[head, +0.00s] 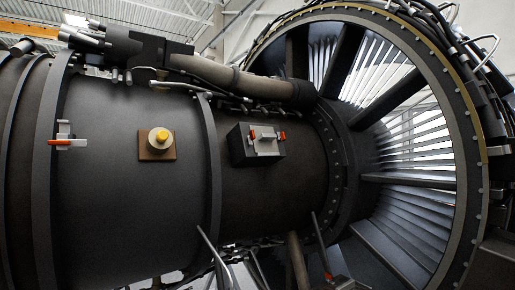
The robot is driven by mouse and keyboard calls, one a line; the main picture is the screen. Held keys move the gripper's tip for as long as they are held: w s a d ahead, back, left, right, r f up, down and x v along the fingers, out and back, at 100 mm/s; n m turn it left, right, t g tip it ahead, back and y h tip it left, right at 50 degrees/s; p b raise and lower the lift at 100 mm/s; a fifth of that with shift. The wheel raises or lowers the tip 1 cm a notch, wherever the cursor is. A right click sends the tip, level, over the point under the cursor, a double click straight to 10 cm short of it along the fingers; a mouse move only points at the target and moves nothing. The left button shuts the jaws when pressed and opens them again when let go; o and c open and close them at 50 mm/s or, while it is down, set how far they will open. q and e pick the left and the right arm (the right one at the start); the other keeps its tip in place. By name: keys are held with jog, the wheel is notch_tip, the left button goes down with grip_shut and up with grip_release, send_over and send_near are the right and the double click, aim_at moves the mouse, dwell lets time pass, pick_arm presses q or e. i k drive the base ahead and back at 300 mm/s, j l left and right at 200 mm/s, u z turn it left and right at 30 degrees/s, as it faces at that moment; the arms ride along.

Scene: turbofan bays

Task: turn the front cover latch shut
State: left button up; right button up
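A latch (66,136) with a grey body and a flat handle, part orange and part white, sits at the left of the dark engine casing. Its handle lies level, across the edge of a casing ring. A dark box (240,153) on the casing, right of centre, carries a grey fitting (265,142) with an orange-red tab at each side. The view does not tell which of these is the front cover latch. Neither of my grippers is in view.
A round pale fitting with a yellow top (159,140) stands out from a brown square plate. A thick pipe (225,76) runs along the top of the casing. The large fan ring (468,150) fills the right. Thin rods (320,243) stick up at the bottom.

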aim_at(282, 137)
jog(key=i+l+z, duration=0.15)
jog(key=l, duration=0.3)
jog(key=l+z, duration=0.1)
jog(key=l, duration=0.35)
jog(key=i+l+z, duration=0.15)
jog(key=l, duration=0.25)
